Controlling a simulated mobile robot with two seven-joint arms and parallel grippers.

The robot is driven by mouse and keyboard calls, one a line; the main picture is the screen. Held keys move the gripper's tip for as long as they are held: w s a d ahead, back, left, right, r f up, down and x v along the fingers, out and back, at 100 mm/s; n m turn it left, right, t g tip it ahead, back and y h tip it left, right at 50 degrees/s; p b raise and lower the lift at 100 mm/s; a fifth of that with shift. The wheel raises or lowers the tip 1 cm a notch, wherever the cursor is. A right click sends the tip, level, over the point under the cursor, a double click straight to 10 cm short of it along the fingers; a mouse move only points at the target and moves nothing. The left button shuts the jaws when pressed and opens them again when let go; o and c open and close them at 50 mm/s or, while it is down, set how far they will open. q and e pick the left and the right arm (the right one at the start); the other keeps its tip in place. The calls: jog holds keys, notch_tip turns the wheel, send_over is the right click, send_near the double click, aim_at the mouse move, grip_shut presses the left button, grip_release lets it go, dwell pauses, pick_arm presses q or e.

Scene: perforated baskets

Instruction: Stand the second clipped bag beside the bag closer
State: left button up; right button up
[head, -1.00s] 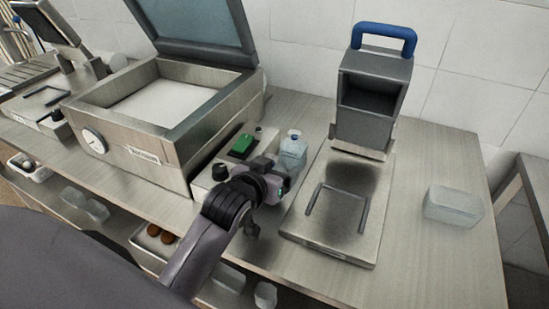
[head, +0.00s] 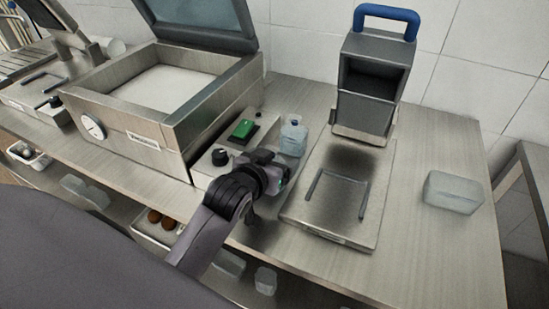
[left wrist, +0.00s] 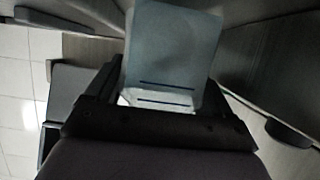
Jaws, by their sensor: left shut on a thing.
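My left gripper (head: 283,180) is low over the counter, shut on a pale translucent bag (left wrist: 172,50) that rises between its fingers in the left wrist view. A bluish translucent bag with a narrow top (head: 292,140) shows upright just beyond the gripper in the head view; I cannot tell whether it is the held one. A steel device with a blue handle (head: 375,95) stands behind a flat plate (head: 325,225) to the right. A low unit with a green button (head: 243,130) is left of the gripper. I cannot tell which is the bag closer. My right gripper is not in view.
A chamber machine with a raised lid (head: 165,115) fills the left side of the counter. A translucent block-shaped container (head: 453,192) lies on the right. The counter (head: 440,255) is clear at front right. Several containers sit on a shelf below.

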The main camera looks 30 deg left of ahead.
pick_arm(q)
jog(key=shift+f, duration=0.25)
jog(key=o, duration=1.1)
jog(key=shift+s, duration=0.15)
jog(key=shift+v, duration=3.5)
